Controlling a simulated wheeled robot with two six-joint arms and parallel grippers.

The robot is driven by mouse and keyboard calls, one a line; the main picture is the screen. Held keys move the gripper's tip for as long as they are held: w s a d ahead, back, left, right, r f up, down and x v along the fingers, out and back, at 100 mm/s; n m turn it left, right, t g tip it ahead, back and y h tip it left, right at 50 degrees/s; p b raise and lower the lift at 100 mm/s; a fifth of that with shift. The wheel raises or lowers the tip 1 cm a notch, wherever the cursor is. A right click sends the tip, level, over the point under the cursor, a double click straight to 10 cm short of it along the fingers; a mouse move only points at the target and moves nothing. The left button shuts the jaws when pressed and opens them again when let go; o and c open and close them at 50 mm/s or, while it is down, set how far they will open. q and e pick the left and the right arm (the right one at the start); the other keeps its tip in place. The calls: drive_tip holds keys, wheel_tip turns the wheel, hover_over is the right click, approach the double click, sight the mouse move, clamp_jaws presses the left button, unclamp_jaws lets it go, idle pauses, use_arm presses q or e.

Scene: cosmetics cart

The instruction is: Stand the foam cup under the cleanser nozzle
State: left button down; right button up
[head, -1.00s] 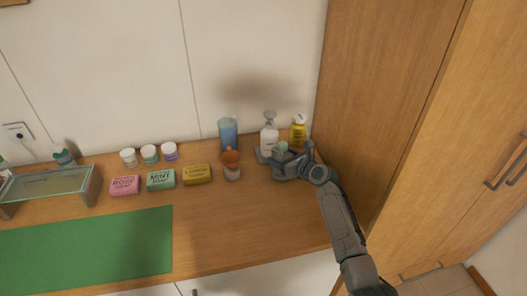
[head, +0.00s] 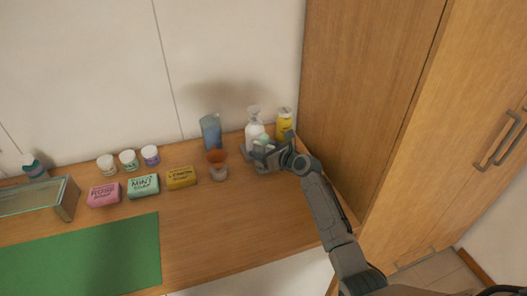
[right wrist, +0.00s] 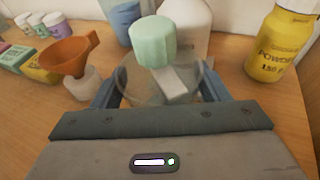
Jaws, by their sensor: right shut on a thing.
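My right gripper (head: 264,160) is at the back right of the counter; its fingers (right wrist: 160,88) are shut around a clear cup (right wrist: 135,90). A mint-green ribbed pump head (right wrist: 153,40) with a pale nozzle (right wrist: 174,82) overlaps the cup in the right wrist view, the nozzle pointing toward the camera. The mint head also shows in the head view (head: 264,139), just above the gripper. The cup's base is hidden by the gripper, so I cannot tell whether it touches the counter. My left gripper is not in view.
A white pump bottle (head: 254,131), a yellow powder bottle (head: 284,124) and a blue container (head: 210,131) stand close behind. An orange funnel (head: 216,156) sits on a small jar to the left. The tall wooden cabinet (head: 365,110) bounds the right. The front counter (head: 215,225) is clear.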

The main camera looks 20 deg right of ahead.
drive_tip(key=o, duration=0.8)
drive_tip(key=shift+w+a, duration=0.1)
drive_tip(key=o, duration=0.4)
drive_tip(key=shift+o, duration=0.2)
drive_tip(key=shift+r, duration=0.1)
drive_tip(key=b+v, duration=0.1)
drive_tip(key=v, duration=1.1)
